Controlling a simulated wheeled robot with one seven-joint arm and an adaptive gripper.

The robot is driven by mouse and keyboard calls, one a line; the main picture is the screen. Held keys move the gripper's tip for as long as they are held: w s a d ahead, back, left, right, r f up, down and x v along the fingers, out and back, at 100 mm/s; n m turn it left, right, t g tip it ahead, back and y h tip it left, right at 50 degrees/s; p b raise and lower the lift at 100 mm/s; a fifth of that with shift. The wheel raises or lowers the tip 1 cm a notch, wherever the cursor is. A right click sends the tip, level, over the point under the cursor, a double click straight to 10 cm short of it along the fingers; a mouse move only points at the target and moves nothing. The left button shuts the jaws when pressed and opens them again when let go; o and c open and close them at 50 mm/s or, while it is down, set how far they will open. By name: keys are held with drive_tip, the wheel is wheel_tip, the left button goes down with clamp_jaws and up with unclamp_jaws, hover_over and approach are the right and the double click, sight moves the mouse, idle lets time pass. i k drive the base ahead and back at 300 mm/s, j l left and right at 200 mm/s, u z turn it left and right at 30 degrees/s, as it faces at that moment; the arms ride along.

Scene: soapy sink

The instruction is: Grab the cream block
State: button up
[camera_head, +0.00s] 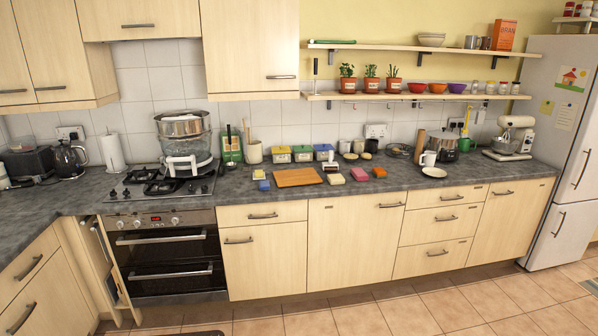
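A small cream block (336,179) lies on the dark grey worktop (230,188), close to its front edge. It is just right of a brown wooden board (299,177) and left of a pink block (359,174). An orange block (380,172) lies farther right in the same row. The cream block looks free on its top and front. My gripper is not in view.
A small dark-and-white item (330,167) lies just behind the cream block. Yellow (258,174) and blue (264,185) pieces lie left of the board. Several coloured tubs line the wall. A white plate (434,172) and mug (427,158) stand right.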

sight(334, 178)
drive_tip(key=i, duration=2.1)
drive_tip(key=i+z, duration=0.1)
drive_tip(key=i, duration=0.45)
drive_tip(key=i+j+z, duration=0.15)
drive_tip(key=i, duration=0.35)
drive_tip(key=i+j+z, duration=0.1)
drive_tip(key=i, duration=0.45)
